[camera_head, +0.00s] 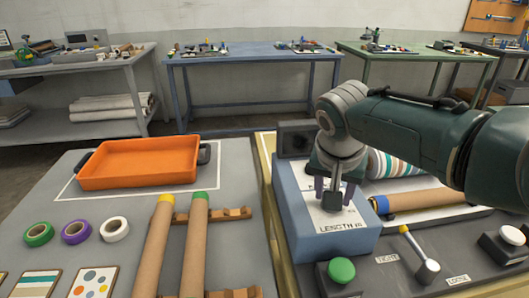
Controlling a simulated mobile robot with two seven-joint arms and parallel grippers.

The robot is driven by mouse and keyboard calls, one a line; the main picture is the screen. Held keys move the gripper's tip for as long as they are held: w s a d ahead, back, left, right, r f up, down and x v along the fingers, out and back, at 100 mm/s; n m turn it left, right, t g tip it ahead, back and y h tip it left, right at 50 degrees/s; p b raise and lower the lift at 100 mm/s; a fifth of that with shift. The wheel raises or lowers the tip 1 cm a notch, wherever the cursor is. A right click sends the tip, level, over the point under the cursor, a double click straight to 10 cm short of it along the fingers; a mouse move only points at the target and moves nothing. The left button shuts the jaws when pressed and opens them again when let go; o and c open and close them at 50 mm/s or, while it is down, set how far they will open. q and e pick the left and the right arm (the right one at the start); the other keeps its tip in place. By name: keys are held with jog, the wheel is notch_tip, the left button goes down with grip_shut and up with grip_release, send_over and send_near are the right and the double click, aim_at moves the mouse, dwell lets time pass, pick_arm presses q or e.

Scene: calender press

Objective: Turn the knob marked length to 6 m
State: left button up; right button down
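A blue box with a white top plate (360,219) stands at the centre right, marked LENGTH on its near edge. A dark grey knob (333,200) sits on that plate, with part of it hidden under my gripper. My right gripper (334,191) comes in from the right and points down over the knob. Its two fingers are apart, one on each side of the knob; contact is not clear. The scale marks are mostly covered and too small to read, so the knob's setting cannot be told. My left gripper is not in view.
A green button (341,270), a lever (414,253) between TIGHT and LOOSE and a white button (511,236) lie in front. A blue-ended roll (425,199) lies right of the box. The left table holds an orange tray (140,163), tape rolls and cardboard tubes (194,240).

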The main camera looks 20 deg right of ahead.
jog(key=shift+c, duration=1.6)
grip_release()
jog(key=p+v, duration=0.4)
jog(key=v, duration=0.6)
jog(key=shift+p, duration=0.35)
jog(key=shift+s+f, duration=0.1)
